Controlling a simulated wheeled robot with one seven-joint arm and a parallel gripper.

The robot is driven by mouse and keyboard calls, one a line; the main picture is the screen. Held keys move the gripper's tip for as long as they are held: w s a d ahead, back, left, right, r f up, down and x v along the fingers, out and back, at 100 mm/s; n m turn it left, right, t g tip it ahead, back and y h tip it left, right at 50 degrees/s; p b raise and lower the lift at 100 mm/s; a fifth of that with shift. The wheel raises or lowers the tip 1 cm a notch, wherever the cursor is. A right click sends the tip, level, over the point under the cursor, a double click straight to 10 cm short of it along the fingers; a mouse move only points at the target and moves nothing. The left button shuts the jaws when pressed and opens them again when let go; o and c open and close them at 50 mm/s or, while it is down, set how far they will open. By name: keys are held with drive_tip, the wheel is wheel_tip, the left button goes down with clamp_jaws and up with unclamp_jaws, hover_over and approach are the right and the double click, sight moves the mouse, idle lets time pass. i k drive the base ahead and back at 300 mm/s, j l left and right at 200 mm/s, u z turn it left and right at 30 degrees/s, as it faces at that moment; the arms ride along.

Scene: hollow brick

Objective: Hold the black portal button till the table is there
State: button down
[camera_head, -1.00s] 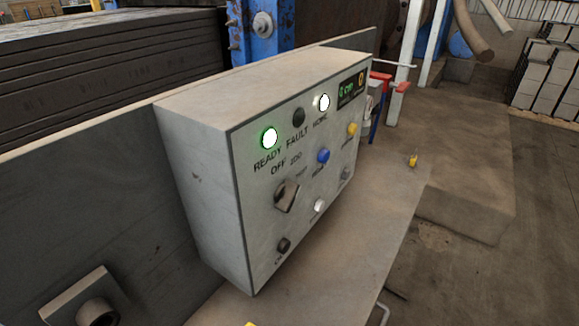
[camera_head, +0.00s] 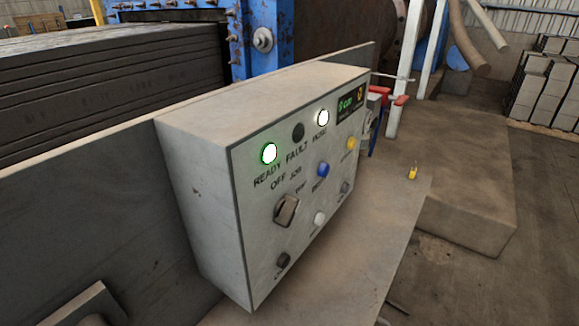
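A grey control box (camera_head: 188,190) stands in the middle of the view. A dark button (camera_head: 283,261) is at the lower left of its face, with a label too blurred to read. A dark grey button (camera_head: 345,187) is at the lower right and a white button (camera_head: 319,218) between them. A blue button (camera_head: 323,169) and a yellow button (camera_head: 350,143) are above. A metal selector knob (camera_head: 287,210) is at the left. The READY lamp (camera_head: 269,153) glows green, another lamp (camera_head: 323,117) is lit white, and the FAULT lamp (camera_head: 298,132) is dark. My gripper is not in view.
A small display (camera_head: 350,101) with green text is at the box's upper right. Stacked dark slabs (camera_head: 110,75) and a blue steel frame (camera_head: 262,55) stand behind. A ledge (camera_head: 375,235) with a small yellow object (camera_head: 412,173) lies to the right. Open floor is farther right.

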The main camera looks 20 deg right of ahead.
sight(284, 259)
drive_tip(key=k+j+z, duration=0.1)
drive_tip(key=k+j, duration=0.15)
drive_tip(key=k, duration=0.15)
drive_tip(key=k+j+z, duration=0.1)
drive_tip(key=k+j, duration=0.15)
drive_tip(key=k, duration=0.1)
